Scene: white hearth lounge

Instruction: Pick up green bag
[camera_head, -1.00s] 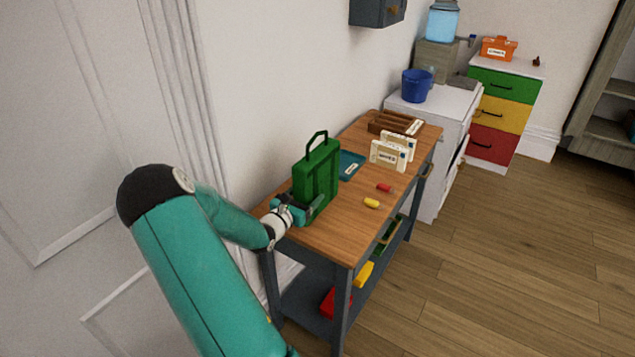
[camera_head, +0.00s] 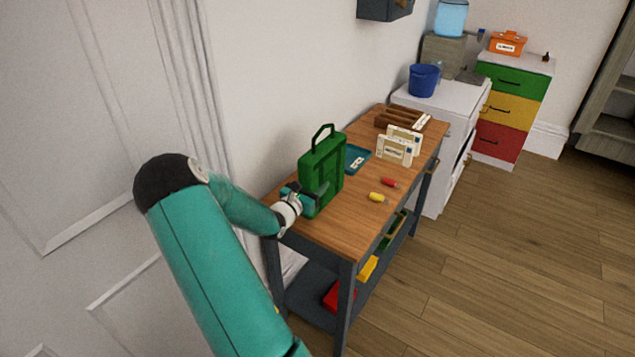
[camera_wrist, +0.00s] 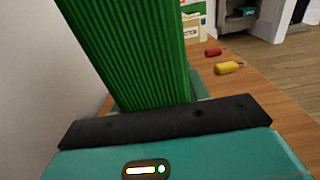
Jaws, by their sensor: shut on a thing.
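The green bag (camera_head: 322,172) is a boxy upright case with a loop handle on top, at the near left end of the wooden table. My gripper (camera_head: 309,199) is at the bag's lower near side, shut on it. In the wrist view the bag's ribbed green side (camera_wrist: 130,50) rises right in front of my gripper (camera_wrist: 165,112). The fingertips are mostly hidden by the bag and the palm. I cannot tell whether the bag's base touches the tabletop.
On the wooden table (camera_head: 345,220) lie a yellow item (camera_head: 377,197), a red item (camera_head: 390,182), a teal tray (camera_head: 356,157), white boxes (camera_head: 395,150) and a brown rack (camera_head: 393,118). A white wall stands close on the left. Floor at right is clear.

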